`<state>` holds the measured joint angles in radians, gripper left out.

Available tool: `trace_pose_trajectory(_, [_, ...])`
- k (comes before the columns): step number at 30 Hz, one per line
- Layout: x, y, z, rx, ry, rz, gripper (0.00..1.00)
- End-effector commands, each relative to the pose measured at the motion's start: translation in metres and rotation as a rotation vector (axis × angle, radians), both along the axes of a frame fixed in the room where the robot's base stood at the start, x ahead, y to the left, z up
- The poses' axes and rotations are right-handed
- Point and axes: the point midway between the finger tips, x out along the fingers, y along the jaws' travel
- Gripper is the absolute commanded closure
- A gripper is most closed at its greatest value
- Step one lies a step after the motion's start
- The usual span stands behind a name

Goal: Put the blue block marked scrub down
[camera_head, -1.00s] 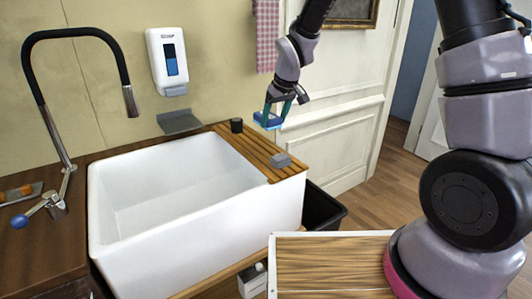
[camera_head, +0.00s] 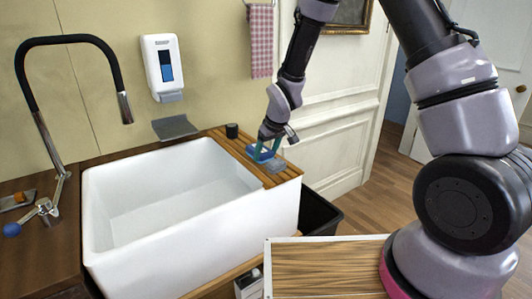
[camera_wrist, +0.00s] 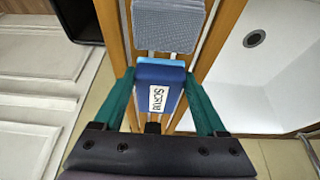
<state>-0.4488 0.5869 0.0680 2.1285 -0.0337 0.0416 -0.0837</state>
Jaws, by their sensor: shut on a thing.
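The blue block marked "SCRUB" (camera_wrist: 158,98) sits between the two teal fingers of my gripper (camera_wrist: 160,77), which is shut on it. In the wrist view its white label faces the camera and a lighter blue layer shows at its far end. In the head view the blue block (camera_head: 261,153) is low over the slatted wooden rack (camera_head: 232,147) at the sink's right side. I cannot tell whether it touches the slats. A grey ribbed block (camera_wrist: 168,27) lies on the slats just beyond it, close to or against its far end.
A dark cup (camera_head: 232,131) stands at the rack's far end. A black bin (camera_head: 318,215) stands below right. A soap dispenser (camera_head: 162,66) hangs on the wall.

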Motion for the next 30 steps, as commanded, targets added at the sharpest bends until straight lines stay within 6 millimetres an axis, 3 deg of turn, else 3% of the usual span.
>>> trace_pose_trajectory(3, [0.000,0.000,-0.003,-0.001,0.001,0.000,0.87])
trace_pose_trajectory(4, [0.000,0.000,-0.003,0.000,0.000,0.000,0.22])
trace_pose_trajectory(6, [0.000,0.000,-0.002,0.000,0.000,0.000,0.00])
trace_pose_trajectory(17, [-0.001,-0.001,0.006,0.001,-0.001,-0.001,0.00])
trace_pose_trajectory(30, [-0.028,-0.020,0.086,0.002,-0.003,-0.002,0.00])
